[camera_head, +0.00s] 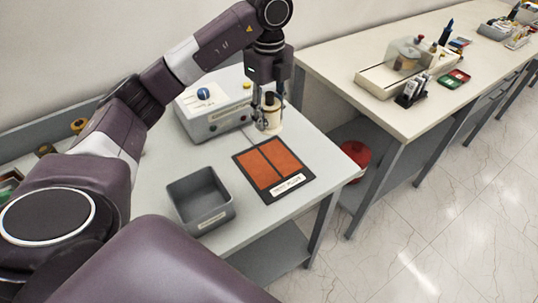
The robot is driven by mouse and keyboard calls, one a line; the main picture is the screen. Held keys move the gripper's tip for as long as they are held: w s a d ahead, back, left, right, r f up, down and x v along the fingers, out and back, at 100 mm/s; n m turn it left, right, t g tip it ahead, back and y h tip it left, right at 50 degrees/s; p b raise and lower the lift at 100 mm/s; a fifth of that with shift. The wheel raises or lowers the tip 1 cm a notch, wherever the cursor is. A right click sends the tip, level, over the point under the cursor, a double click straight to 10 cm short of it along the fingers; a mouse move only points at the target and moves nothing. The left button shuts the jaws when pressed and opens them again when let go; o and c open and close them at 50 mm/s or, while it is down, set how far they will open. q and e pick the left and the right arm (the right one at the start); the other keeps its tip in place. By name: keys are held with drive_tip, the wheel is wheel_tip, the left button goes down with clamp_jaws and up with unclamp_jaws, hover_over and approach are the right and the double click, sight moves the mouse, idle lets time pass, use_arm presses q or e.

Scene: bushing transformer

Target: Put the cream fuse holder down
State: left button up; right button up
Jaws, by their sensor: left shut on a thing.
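My left gripper (268,110) points down over the back right part of the near table (225,240). It is shut on the cream fuse holder (272,108), a small pale cylinder that is partly hidden by the fingers. I cannot tell whether the holder touches the table. Just in front of it lies a dark mat with two orange-brown panels (272,166) and a white label along its front edge. My right gripper is not in view.
A grey box-shaped device (212,110) with a blue knob stands left of the gripper. An open, empty grey bin (199,197) sits left of the mat. A second table (400,121) with tools stands to the right, with a red bin (354,155) below.

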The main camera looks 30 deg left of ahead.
use_arm(q)
hover_over(269, 162)
wheel_tip(269, 162, down, 10)
drive_tip(key=shift+r, duration=0.15)
wheel_tip(269, 162, down, 4)
drive_tip(key=shift+r+p, duration=0.1)
drive_tip(key=shift+p, duration=0.4)
drive_tip(key=shift+f, duration=0.5)
drive_tip(key=shift+f, duration=0.1)
drive_tip(key=o, duration=1.4)
drive_tip(key=shift+c, duration=0.2)
